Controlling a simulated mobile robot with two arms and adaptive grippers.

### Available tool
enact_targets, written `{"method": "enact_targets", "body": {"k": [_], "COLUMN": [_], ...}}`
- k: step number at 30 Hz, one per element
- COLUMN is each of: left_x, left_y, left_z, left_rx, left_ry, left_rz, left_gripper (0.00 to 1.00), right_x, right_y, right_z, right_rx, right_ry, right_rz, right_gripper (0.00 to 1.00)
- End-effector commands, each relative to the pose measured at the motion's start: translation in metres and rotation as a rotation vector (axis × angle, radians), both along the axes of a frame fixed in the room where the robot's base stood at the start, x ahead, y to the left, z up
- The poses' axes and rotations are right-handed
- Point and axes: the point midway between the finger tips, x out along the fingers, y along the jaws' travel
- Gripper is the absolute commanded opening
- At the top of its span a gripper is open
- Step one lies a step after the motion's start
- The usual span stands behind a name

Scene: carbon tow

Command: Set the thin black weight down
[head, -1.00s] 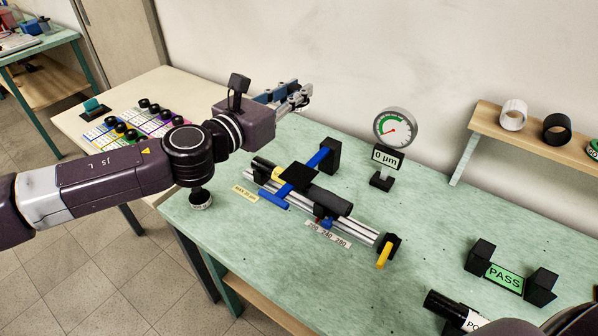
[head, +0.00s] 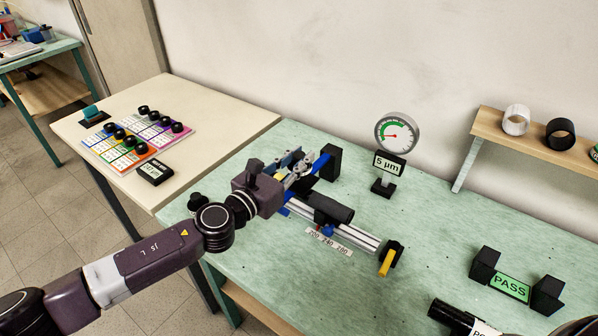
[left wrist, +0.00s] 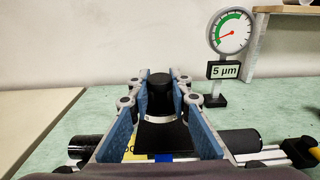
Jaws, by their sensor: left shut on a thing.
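My left gripper (head: 290,166) is over the measuring rig at the middle of the bench. In the left wrist view its blue-padded fingers (left wrist: 160,100) stand on either side of a black knob-like weight (left wrist: 160,88) with a pale band at its base. The gripper is shut on this weight. The weight stands upright over the rig's black square plate (left wrist: 165,138), and I cannot tell if it touches it. The dial gauge (head: 397,132) reads 5 µm.
The rig has a dark roller (head: 332,209), a metal rail and a yellow lever (head: 386,262). A PASS display (head: 510,288) stands between black blocks at the right. Coloured cards with several black knobs (head: 138,146) lie on the pale table. The bench's front middle is clear.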

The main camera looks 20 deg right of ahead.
Motion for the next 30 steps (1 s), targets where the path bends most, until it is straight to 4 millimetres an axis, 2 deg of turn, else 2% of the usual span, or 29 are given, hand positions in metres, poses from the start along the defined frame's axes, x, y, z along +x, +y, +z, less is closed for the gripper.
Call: {"method": "enact_targets", "body": {"k": [3, 7, 20, 21, 24, 26, 30], "left_x": [0.0, 0.0, 0.0, 0.0, 0.0, 0.0, 0.0], "left_y": [0.0, 0.0, 0.0, 0.0, 0.0, 0.0, 0.0], "left_z": [-0.02, -0.035, -0.04, -0.041, -0.04, -0.04, -0.04], "left_rx": [-0.001, -0.001, 0.0, 0.001, 0.001, 0.001, 0.001], "left_ry": [0.004, 0.002, 0.0, 0.001, 0.001, 0.001, 0.001], "left_rz": [0.001, 0.001, 0.001, 0.001, 0.001, 0.001, 0.001], "left_gripper": [0.0, 0.0, 0.0, 0.19, 0.3, 0.36, 0.36], "right_x": [0.0, 0.0, 0.0, 0.0, 0.0, 0.0, 0.0], "right_y": [0.0, 0.0, 0.0, 0.0, 0.0, 0.0, 0.001], "right_z": [-0.008, -0.012, -0.015, -0.015, -0.014, -0.014, -0.014], "right_rx": [0.0, 0.0, 0.0, 0.0, 0.001, 0.001, 0.001], "right_ry": [0.0, 0.0, 0.0, 0.0, 0.0, 0.0, 0.0], "right_rz": [0.0, 0.0, 0.0, 0.0, 0.0, 0.0, 0.0], "right_gripper": [0.0, 0.0, 0.0, 0.0, 0.0, 0.0, 0.0]}}
